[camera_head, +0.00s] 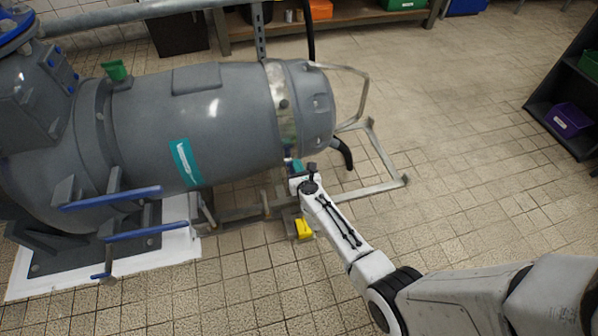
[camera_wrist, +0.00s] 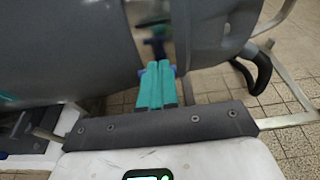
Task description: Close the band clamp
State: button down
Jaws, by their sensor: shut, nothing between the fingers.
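A shiny metal band clamp (camera_head: 281,105) runs around the grey motor body near its rounded right end. In the wrist view the band (camera_wrist: 148,14) passes up and down the top middle, with a small dark fitting (camera_wrist: 157,45) on it just beyond my fingertips. My gripper (camera_wrist: 157,66) has its two teal fingers side by side, shut and empty, at the lower part of the band. Whether the fingertips touch the fitting I cannot tell. In the head view my gripper (camera_head: 290,162) is small and partly hidden behind my wrist, below the band.
The grey motor (camera_head: 235,112) stands at left. A metal tube frame (camera_head: 385,155) and a black curved handle (camera_head: 344,153) lie right of the band. A yellow block (camera_head: 303,229) sits low near my arm. Tiled floor (camera_head: 470,200) is open to the right.

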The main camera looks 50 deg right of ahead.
jog(key=shift+w+d+r, duration=0.15)
jog(key=shift+w+d, duration=0.05)
jog(key=shift+w, duration=0.15)
dwell(0.5)
